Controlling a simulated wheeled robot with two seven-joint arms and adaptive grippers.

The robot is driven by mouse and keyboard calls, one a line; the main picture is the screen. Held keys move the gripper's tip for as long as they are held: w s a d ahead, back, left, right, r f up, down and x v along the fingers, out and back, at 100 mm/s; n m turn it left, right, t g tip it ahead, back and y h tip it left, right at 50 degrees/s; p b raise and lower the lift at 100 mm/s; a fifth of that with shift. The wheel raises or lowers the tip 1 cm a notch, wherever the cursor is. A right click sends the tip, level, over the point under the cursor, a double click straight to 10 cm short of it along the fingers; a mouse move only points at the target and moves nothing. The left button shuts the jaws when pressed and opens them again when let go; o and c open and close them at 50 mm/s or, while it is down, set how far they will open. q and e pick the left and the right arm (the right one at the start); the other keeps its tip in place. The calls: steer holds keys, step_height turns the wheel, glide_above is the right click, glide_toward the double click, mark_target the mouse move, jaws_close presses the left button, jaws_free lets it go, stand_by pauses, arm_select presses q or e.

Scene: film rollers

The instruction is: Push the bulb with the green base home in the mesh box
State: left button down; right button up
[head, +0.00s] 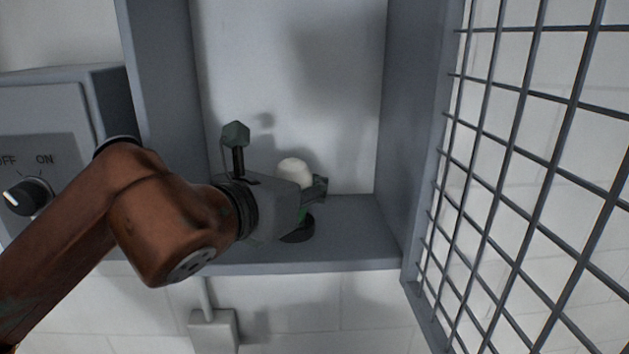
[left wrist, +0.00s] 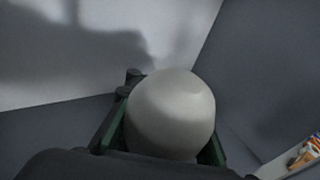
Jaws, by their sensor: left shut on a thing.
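A white bulb (head: 294,173) with a green base (head: 304,214) stands roughly upright in the open grey box (head: 340,255), low on its floor. A dark round socket (head: 298,233) sits under the bulb on the box floor. My left gripper (head: 312,192) reaches in from the left and is shut around the bulb. In the left wrist view the bulb (left wrist: 172,112) fills the middle, between the green-edged fingers (left wrist: 165,140). I cannot tell from these views how deep the base sits in the socket. My right gripper is not in view.
The mesh door (head: 530,150) stands open on the right. A grey switch box (head: 60,140) with an OFF/ON knob (head: 27,196) is on the wall at the left. A small pale wall box (head: 213,330) is below. The box's right half is clear.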

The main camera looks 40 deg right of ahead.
arm_select(q)
steer(key=shift+f, duration=0.25)
steer(key=c, duration=1.5)
jaws_free()
steer(key=shift+r, duration=0.15)
steer(key=shift+o, duration=0.3)
steer(key=o, duration=0.6)
steer(key=shift+r, duration=0.1)
steer(key=shift+r+p, duration=2)
steer(key=shift+r, duration=1.4)
